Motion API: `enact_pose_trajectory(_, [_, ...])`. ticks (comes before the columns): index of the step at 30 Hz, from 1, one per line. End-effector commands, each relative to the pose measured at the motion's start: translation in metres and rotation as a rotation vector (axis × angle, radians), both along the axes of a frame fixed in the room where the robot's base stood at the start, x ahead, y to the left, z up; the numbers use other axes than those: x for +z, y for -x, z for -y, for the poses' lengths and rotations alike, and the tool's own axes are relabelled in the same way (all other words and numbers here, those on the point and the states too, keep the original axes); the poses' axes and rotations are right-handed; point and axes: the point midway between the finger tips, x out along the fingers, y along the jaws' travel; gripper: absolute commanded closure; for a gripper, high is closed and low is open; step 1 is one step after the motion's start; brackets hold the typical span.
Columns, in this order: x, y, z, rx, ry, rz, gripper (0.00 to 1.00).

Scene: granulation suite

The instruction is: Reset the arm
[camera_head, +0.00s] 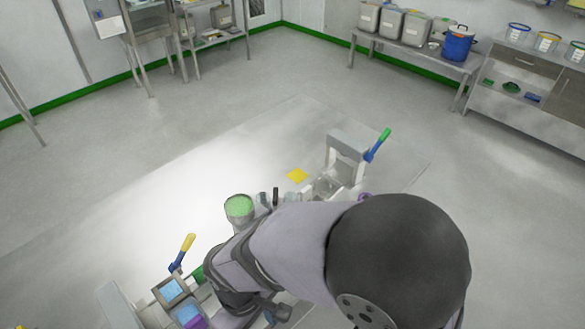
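My arm crosses the lower middle of the head view. A large dark rounded joint lies at the lower right, and a pale link runs left from it to darker joints at the lower centre-left. I cannot make out my gripper's fingers; they are hidden or outside the picture. Whether the gripper holds anything does not show.
Benches stand farther back across open floor.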

Motion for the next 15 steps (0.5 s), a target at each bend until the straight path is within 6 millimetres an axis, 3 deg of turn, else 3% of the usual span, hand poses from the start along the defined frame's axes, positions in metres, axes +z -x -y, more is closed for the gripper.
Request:
enact_pose_trajectory(9, [0.011,-0.021,0.110,-0.392,0.002,-0.002,0.47])
enact_pose_trajectory(15, [0.025,-0.043,0.164,-0.670,-0.037,0.053,0.47])
